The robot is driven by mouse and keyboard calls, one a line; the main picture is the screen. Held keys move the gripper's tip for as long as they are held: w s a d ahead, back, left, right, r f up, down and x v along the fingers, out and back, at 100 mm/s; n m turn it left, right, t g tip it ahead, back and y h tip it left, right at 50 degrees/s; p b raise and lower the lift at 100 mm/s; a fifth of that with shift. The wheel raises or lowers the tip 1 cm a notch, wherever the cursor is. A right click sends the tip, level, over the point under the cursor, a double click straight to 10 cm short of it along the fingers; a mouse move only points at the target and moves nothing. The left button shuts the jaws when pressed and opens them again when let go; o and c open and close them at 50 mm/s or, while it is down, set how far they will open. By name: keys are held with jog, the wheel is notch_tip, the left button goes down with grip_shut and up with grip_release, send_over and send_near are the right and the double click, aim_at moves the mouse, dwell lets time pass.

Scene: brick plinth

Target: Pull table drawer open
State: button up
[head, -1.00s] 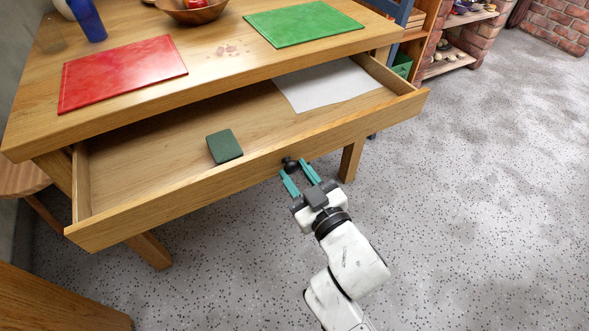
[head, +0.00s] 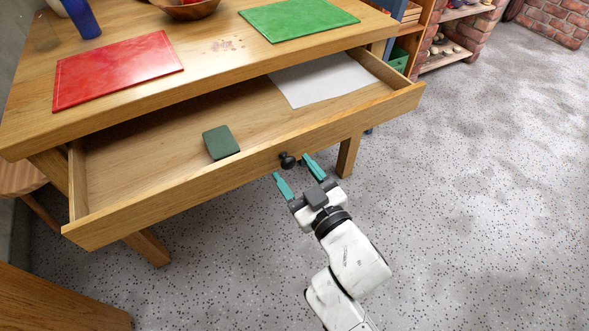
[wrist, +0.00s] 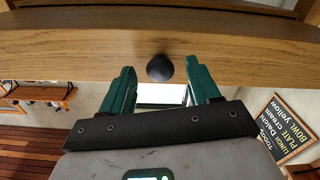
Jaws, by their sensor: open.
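The table drawer (head: 250,176) is pulled well out from under the wooden tabletop (head: 210,70). Its dark round knob (head: 287,160) is at the middle of the drawer front. My gripper (head: 294,171) is open, with teal fingers spread to either side of the knob and not touching it. In the wrist view, the knob (wrist: 160,68) sits between and just beyond the open fingertips (wrist: 163,75), against the wooden drawer front (wrist: 250,55). A dark green square item (head: 221,142) and a white sheet (head: 322,80) lie inside the drawer.
A red mat (head: 118,70), a green mat (head: 298,17), a blue cup (head: 81,18) and a wooden bowl (head: 190,8) are on the tabletop. A table leg (head: 348,155) stands right of my gripper. The speckled floor (head: 470,200) is clear on the right.

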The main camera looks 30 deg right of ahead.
jog(key=s+p, duration=0.1)
jog(key=s, duration=0.9)
dwell(0.3)
jog(key=s+d+f+m+g+h, duration=0.2)
jog(key=d+f+m+g+h, duration=0.1)
jog(key=d+f+g, duration=0.6)
jog(key=s+a+f+g+y+p, duration=0.1)
jog(key=s+f+g, duration=0.25)
jog(key=s, duration=0.25)
jog(key=s+f+g+y, duration=0.2)
jog(key=s+f+g, duration=0.1)
jog(key=s+g, duration=0.3)
notch_tip(320, 180, up, 26)
jog(key=t+p, duration=0.1)
jog(key=p, duration=2.4)
jog(key=shift+s+f+p, duration=0.25)
jog(key=shift+s+p, duration=0.1)
